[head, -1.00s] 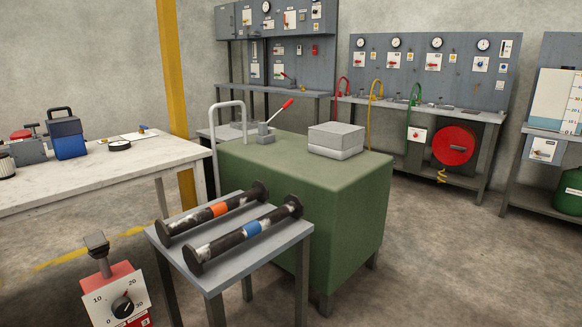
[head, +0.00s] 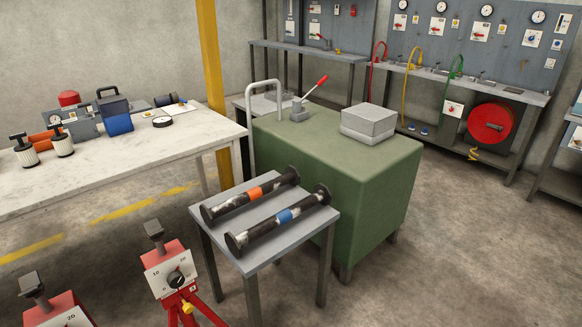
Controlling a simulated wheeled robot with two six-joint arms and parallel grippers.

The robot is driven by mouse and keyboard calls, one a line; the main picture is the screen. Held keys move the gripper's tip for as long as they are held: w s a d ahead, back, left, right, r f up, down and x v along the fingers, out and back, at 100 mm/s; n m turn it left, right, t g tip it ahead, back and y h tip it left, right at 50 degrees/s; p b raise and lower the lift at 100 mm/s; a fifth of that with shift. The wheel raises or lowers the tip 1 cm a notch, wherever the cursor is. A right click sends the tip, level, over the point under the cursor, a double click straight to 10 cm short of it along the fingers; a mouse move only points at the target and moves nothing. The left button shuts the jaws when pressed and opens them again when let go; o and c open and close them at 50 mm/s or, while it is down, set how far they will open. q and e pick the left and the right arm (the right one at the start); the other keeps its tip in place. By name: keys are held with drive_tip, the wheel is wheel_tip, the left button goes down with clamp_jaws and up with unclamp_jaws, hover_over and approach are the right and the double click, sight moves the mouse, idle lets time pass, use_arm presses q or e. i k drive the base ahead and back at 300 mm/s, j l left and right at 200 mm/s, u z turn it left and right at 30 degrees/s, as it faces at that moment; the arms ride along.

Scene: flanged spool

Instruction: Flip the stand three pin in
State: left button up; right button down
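Two red stands show at the bottom left. One red stand (head: 184,256) has a dark grey top block, a white plate with a black knob and marks, and splayed red legs. A small yellow piece (head: 187,307) sits below its plate; I cannot tell whether it is the pin or which way it is set. The other red stand (head: 65,303) is cut off by the bottom edge, so its lower part is hidden. I cannot tell which stand is number three. Neither of my grippers is in view.
A small grey table (head: 263,262) holds a spool with an orange band (head: 228,205) and one with a blue band (head: 258,235). A green cabinet (head: 380,200) stands behind it. A white bench (head: 100,180) is at left. Floor at the right front (head: 480,270) is clear.

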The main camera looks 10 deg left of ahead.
sight(188, 308)
drive_tip(key=u, duration=1.1)
drive_tip(key=k+j, duration=0.05)
